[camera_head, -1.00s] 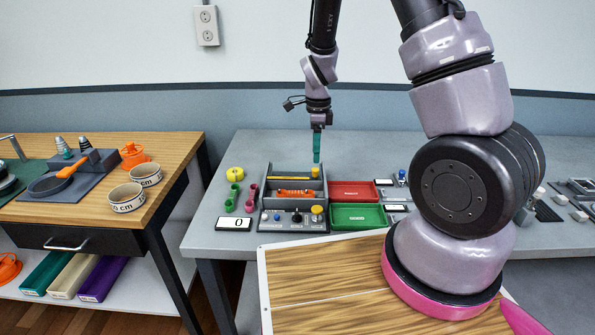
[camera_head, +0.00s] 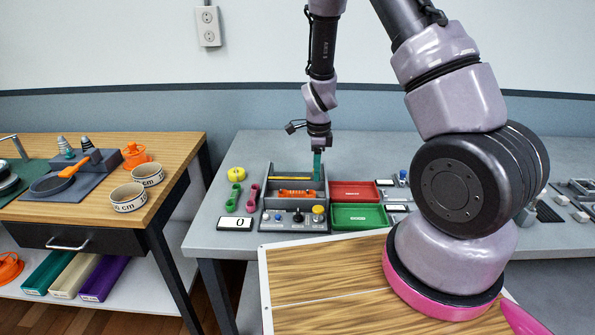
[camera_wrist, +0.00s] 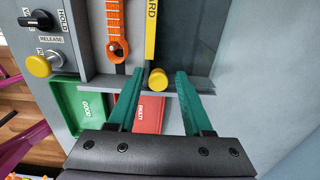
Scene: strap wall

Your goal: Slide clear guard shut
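The clear guard (camera_wrist: 189,40) shows in the wrist view as a dark see-through panel beside a yellow strip marked "GUARD" (camera_wrist: 151,25). A round yellow knob (camera_wrist: 157,78) sits at the end of the strip. My gripper (camera_wrist: 159,80) is open, with one teal finger on each side of the knob and gaps between. In the head view, my gripper (camera_head: 317,176) is low over the right end of the grey strap fixture (camera_head: 266,200), hiding the knob. An orange strap (camera_wrist: 116,32) lies in the fixture; it also shows in the head view (camera_head: 296,194).
A red tray (camera_head: 355,191) and a green tray (camera_head: 358,216) stand right of the fixture. Its front panel has a black switch (camera_wrist: 40,20) and a yellow release button (camera_wrist: 40,65). Pink and green parts and a display (camera_head: 235,223) lie to the left. The table behind is clear.

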